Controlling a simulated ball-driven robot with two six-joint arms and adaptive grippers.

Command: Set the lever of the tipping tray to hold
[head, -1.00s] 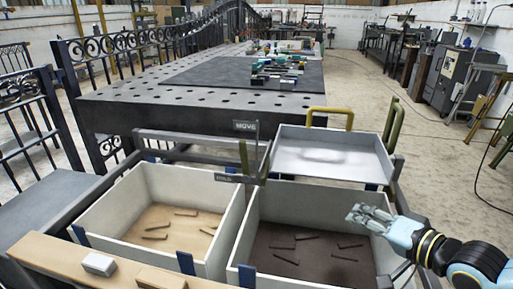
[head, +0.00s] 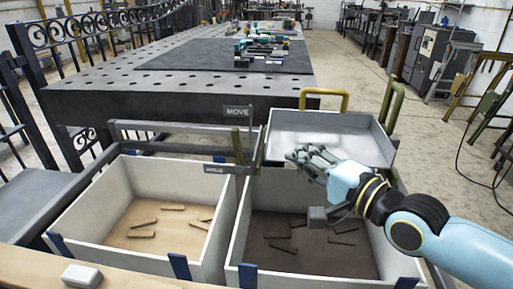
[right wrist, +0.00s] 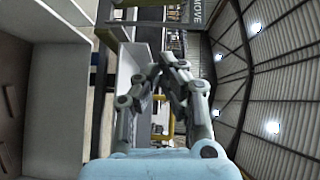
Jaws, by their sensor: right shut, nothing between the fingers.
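The tipping tray (head: 375,157) is a shallow pale grey tray behind the right bin. An olive lever (head: 237,146) stands roughly upright left of the tray, on a frame between a dark MOVE plate (head: 238,112) above and a HOLD plate (head: 219,169) below. I cannot tell its exact setting. My right gripper (head: 303,160) is shut and empty, in front of the tray and over the right bin, right of the lever and apart from it.
The left bin (head: 118,235) and right bin (head: 234,232) hold several dark strips each. A wooden ledge (head: 130,278) with a small white block (head: 82,276) runs along the front. Olive handles (head: 326,92) rise behind the tray. A perforated metal table (head: 150,95) stands behind.

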